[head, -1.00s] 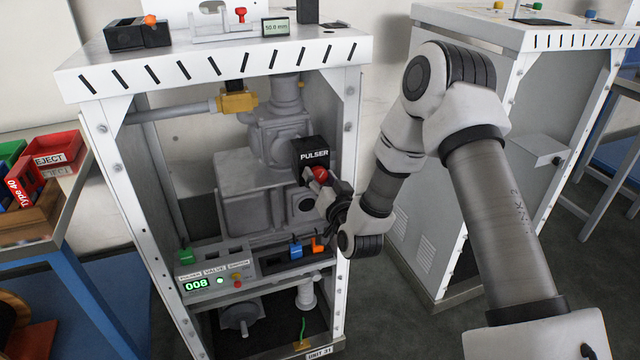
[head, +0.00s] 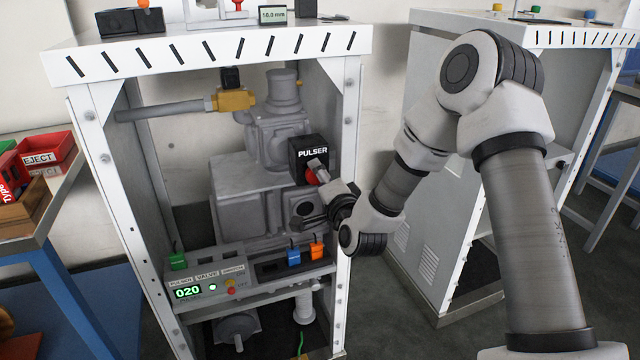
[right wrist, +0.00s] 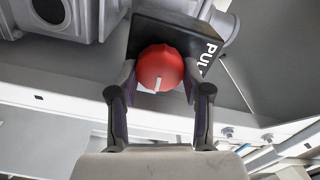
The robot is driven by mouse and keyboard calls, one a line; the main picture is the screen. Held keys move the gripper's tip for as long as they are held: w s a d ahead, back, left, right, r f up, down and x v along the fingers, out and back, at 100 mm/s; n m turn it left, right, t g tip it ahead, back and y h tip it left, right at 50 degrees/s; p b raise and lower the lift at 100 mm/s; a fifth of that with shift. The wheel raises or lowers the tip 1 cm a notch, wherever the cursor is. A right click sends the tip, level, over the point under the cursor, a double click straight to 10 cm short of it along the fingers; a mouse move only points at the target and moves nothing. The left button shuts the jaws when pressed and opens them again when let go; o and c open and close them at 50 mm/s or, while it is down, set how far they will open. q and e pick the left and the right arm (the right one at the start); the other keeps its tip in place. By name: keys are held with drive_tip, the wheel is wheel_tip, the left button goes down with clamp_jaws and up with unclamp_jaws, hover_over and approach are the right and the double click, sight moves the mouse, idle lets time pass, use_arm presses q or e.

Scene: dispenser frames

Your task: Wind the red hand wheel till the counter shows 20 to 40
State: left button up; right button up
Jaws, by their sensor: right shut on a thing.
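The red hand wheel (right wrist: 160,68) sits on the front of the black PULSER box (head: 309,157) inside the white dispenser frame. My right gripper (right wrist: 157,84) is shut on the wheel, one finger on each side of it. In the head view the right gripper (head: 318,180) covers most of the wheel. A white mark shows on the wheel in the right wrist view. The green counter (head: 188,292) on the panel below reads 020. My left gripper is not in view.
Blue (head: 293,256) and orange (head: 316,250) connectors stand on the panel beside the counter. The frame's right post (head: 347,150) is close to my right arm. A red EJECT bin (head: 45,155) stands at the left. A second cabinet is at the right.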

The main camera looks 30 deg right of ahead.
drive_tip(key=shift+m+b, duration=0.3)
drive_tip(key=shift+m, duration=0.3)
drive_tip(key=o, duration=1.2)
drive_tip(key=shift+c, duration=0.2)
drive_tip(key=v, duration=0.7)
drive_tip(key=shift+s, duration=0.25)
